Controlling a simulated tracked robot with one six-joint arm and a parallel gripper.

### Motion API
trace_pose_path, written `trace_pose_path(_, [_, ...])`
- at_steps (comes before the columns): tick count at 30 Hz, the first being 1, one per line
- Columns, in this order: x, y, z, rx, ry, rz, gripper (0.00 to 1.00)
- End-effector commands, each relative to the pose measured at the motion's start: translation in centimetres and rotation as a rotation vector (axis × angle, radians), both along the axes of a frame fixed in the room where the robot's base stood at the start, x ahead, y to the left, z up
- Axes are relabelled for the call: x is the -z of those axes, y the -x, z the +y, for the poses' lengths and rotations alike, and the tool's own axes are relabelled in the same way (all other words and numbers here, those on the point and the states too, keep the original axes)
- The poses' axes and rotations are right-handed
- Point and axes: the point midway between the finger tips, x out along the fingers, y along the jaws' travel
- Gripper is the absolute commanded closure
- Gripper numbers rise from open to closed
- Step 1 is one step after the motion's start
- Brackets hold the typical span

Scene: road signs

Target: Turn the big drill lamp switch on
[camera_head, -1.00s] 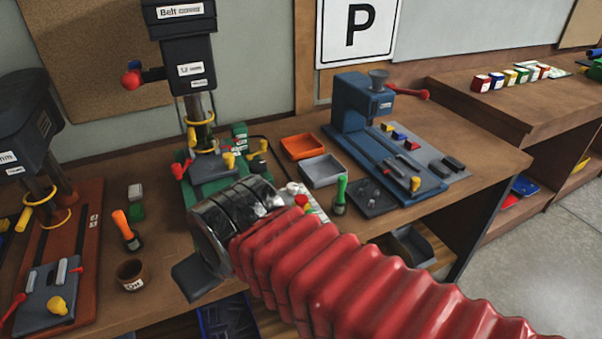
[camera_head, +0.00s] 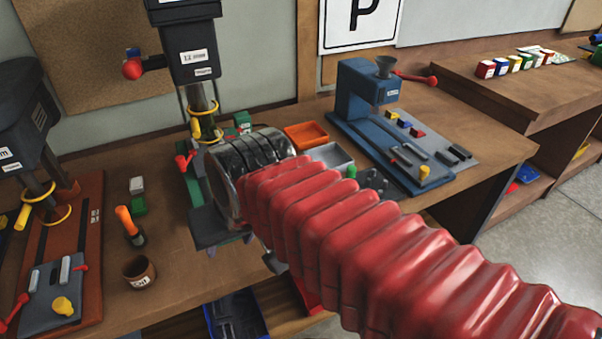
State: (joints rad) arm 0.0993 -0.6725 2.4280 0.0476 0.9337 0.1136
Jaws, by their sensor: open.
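A tall drill with a dark head (camera_head: 193,55) and a green base stands at the back of the bench, left of centre. It has a red-knobbed handle (camera_head: 132,69) and a yellow ring on its column. A second dark drill (camera_head: 22,125) on a brown base stands at the left edge. I cannot tell which is called big, and I cannot make out a lamp switch on either. My gripper (camera_head: 218,228) is in front of the green-based drill, beyond my red-sleeved arm, and hides much of that base. Its fingers are mostly hidden; it looks clear of the drill head.
A blue machine (camera_head: 362,97) with a grey funnel stands on the right of the bench. An orange tray (camera_head: 306,135) and a grey tray (camera_head: 331,157) lie behind my arm. An orange-handled tool (camera_head: 128,225) and a brown cup (camera_head: 139,272) stand left of my gripper.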

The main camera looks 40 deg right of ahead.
Motion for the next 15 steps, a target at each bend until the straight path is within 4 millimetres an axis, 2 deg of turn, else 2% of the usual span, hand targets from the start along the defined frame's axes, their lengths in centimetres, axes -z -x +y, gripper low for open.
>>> trace_pose_path(8, [-1.9,-4.0,-5.1,0.506,-0.231,0.078,0.56])
trace_pose_path(15, [-2.9,-7.1,-10.9,0.959,-0.437,0.133,0.56])
